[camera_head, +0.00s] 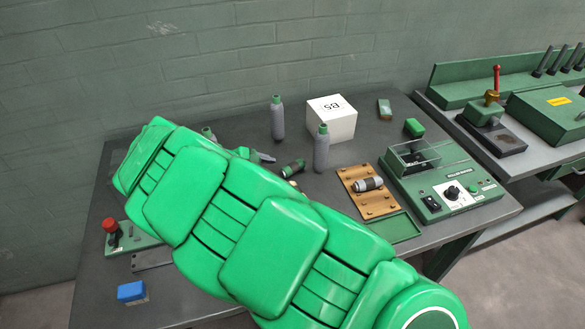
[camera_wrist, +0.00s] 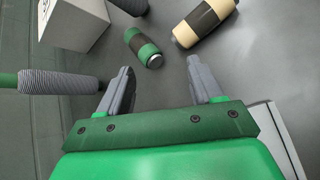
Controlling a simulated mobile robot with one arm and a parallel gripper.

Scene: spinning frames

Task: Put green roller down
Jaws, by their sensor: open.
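The green roller (camera_wrist: 143,46), with a dark band and a metal end, lies on its side on the grey table in the wrist view. In the head view it (camera_head: 293,168) lies just beyond my arm. My gripper (camera_wrist: 160,70) is open, with nothing between its fingers. The roller is ahead of the fingertips, nearer the left finger, and apart from them. In the head view my green arm hides most of the gripper; a grey finger (camera_head: 266,157) shows left of the roller.
A cream roller (camera_wrist: 205,20) lies right of the green one in the wrist view. Grey bottles (camera_head: 278,120) (camera_head: 321,152) and a white B5 box (camera_head: 333,120) stand nearby. A wooden board (camera_head: 350,178) holding a roller and a green device (camera_head: 440,185) are to the right.

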